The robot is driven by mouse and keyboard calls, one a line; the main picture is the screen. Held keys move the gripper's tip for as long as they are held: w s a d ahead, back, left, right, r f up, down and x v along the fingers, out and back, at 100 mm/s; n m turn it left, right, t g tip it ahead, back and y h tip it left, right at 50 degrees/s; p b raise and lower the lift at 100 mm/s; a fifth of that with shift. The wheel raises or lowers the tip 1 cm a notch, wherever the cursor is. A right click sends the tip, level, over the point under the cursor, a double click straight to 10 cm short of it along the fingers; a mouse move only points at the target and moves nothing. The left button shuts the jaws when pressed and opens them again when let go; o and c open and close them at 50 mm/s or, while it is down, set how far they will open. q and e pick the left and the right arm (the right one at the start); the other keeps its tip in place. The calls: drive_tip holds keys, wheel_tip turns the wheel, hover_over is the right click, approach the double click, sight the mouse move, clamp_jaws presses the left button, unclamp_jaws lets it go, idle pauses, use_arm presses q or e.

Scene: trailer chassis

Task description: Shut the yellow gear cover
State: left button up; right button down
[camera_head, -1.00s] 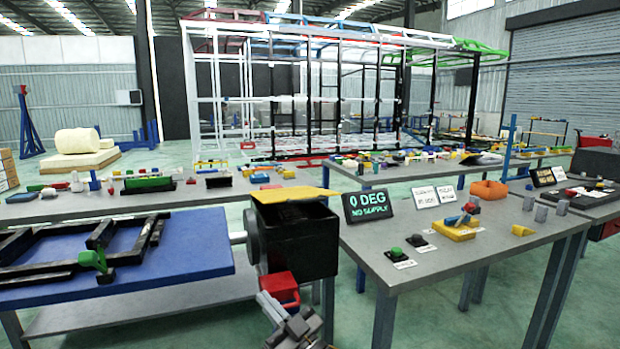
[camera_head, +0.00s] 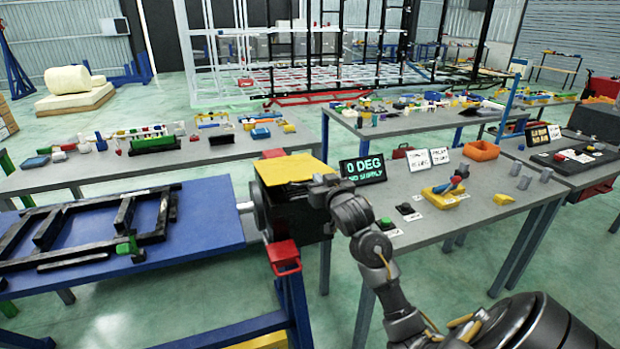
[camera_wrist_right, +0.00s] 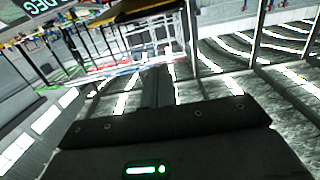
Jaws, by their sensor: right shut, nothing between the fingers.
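The yellow gear cover (camera_head: 288,167) is a flat panel at the top of the black gear box (camera_head: 288,215), in the middle of the head view. I cannot tell if it lies flush on the box. My right gripper (camera_head: 322,186) is at the cover's right end, shut and empty; my dark arm reaches up to it from the lower right. Whether it touches the cover is unclear. In the right wrist view, a yellow edge (camera_wrist_right: 160,12) shows at the top, beyond the dark gripper body (camera_wrist_right: 165,125). My left gripper is out of view.
A blue table (camera_head: 215,215) with a black frame stands left of the box. A red block (camera_head: 284,255) is below the box front. On the grey table to the right are a 0 DEG display (camera_head: 363,170), green button (camera_head: 385,223) and yellow block (camera_head: 440,197).

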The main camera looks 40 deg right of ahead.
use_arm(q)
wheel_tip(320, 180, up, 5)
drive_tip(key=p, duration=0.4)
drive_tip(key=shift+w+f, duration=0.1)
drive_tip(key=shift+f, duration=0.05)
use_arm(e)
drive_tip(key=w+d+f, duration=0.2)
drive_tip(key=w+f, duration=0.2)
drive_tip(key=w, duration=0.3)
drive_tip(key=shift+d+f, duration=0.2)
drive_tip(key=shift+f, duration=0.05)
